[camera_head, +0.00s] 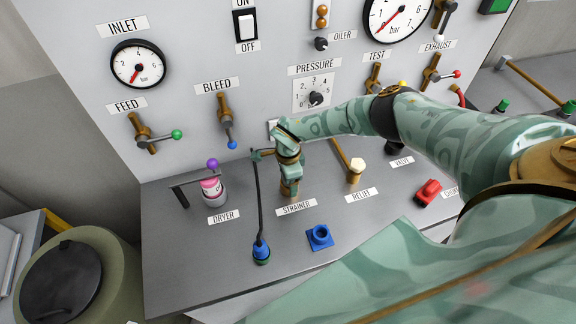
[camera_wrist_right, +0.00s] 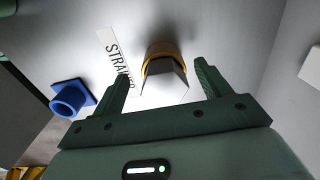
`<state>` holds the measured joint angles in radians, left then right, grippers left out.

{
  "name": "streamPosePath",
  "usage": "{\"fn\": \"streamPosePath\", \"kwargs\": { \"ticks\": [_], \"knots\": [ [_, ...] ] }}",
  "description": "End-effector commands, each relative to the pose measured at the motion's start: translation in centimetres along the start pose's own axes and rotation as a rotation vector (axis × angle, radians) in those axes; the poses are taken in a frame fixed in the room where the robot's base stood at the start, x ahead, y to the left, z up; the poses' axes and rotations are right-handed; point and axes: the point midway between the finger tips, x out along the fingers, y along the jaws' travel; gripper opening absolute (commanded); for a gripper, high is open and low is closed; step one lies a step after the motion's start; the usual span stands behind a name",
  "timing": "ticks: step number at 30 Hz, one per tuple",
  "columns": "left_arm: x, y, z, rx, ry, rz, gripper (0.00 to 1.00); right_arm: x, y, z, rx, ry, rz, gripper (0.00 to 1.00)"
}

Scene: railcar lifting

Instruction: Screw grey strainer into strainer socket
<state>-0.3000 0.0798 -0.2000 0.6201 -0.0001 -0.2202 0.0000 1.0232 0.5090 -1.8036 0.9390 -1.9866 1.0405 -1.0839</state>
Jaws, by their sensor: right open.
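The brass strainer socket (camera_head: 289,188) stands on the grey bench top behind the STRAINER label, partly hidden by my right gripper (camera_head: 289,173). In the right wrist view a grey angular piece, which looks like the grey strainer (camera_wrist_right: 164,88), sits at the brass socket (camera_wrist_right: 160,49). Whether it is fully seated I cannot tell. My right gripper (camera_wrist_right: 163,76) is open, with one finger on each side of the grey piece and visible gaps between. In the head view the strainer is hidden behind the gripper. My left gripper is not in view.
A black hose with a blue end (camera_head: 261,251) stands left of the gripper. A blue square fitting (camera_head: 320,237) lies in front. The pink dryer (camera_head: 212,188) is left, the relief valve with its brass lever (camera_head: 355,171) right. The wall panel rises behind.

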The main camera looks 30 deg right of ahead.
Motion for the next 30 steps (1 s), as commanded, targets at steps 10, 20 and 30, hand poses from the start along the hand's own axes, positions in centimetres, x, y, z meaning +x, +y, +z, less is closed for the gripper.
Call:
{"fn": "streamPosePath", "kwargs": {
  "ticks": [10, 20, 30],
  "knots": [
    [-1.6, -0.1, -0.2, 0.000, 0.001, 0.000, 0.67, -7.8, -0.1, -0.2, 0.000, -0.001, -0.005, 0.76],
    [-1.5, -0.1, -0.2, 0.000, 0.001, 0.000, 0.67, -14.7, 0.0, -0.2, 0.002, -0.001, -0.003, 0.76],
    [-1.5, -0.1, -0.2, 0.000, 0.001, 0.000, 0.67, -16.1, 0.1, -0.2, 0.003, 0.000, 0.000, 0.76]
  ]
}}
